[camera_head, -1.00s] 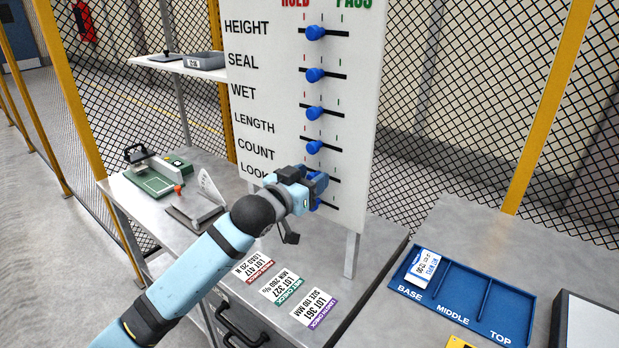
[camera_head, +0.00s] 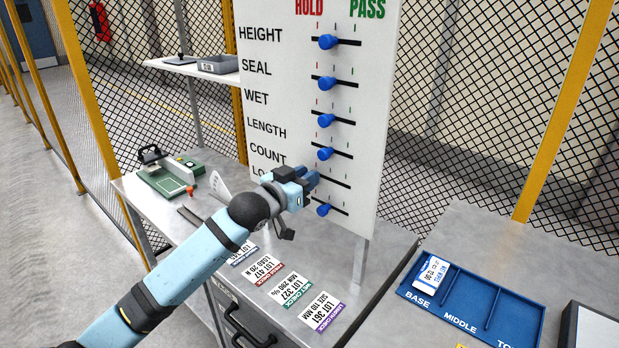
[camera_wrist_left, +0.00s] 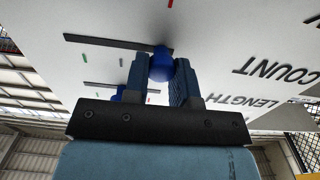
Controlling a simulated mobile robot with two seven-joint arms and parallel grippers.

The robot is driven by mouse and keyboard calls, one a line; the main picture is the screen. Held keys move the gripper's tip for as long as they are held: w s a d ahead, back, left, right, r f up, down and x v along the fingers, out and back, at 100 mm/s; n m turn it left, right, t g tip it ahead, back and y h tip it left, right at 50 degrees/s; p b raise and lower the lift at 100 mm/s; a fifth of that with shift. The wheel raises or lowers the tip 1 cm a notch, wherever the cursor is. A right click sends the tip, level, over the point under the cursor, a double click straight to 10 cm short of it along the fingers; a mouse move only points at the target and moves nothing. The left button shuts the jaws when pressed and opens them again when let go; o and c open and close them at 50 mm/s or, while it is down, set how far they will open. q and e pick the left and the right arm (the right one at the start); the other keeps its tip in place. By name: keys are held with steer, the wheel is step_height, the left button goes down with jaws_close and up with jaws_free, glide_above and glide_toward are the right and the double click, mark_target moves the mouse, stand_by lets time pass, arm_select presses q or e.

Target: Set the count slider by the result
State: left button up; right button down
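The white board (camera_head: 290,100) has rows of blue slider knobs under red HOLD and green PASS. My left gripper (camera_head: 314,180) is at the COUNT row and hides its knob in the head view; the right part of the slot shows. In the left wrist view, the blue COUNT knob (camera_wrist_left: 160,66) sits between the fingers, which look closed against both sides. It is near the label-side end of its slot, the HOLD side. The LENGTH knob (camera_head: 325,153) is above and the LOOK knob (camera_head: 323,210) below. My right gripper is not in view.
Several lot cards (camera_head: 302,290) lie on the bench below the board. A green device (camera_head: 165,182) stands at the bench's left. Mesh fencing stands behind.

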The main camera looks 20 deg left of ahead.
arm_select(q)
steer(key=o, duration=0.5)
steer(key=shift+w+a, duration=0.1)
steer(key=shift+a, duration=0.1)
steer(key=shift+c, duration=0.2)
steer(key=b+v, duration=0.1)
steer(key=v, duration=1.2)
steer(key=shift+s, duration=0.4)
steer(key=shift+a, duration=0.1)
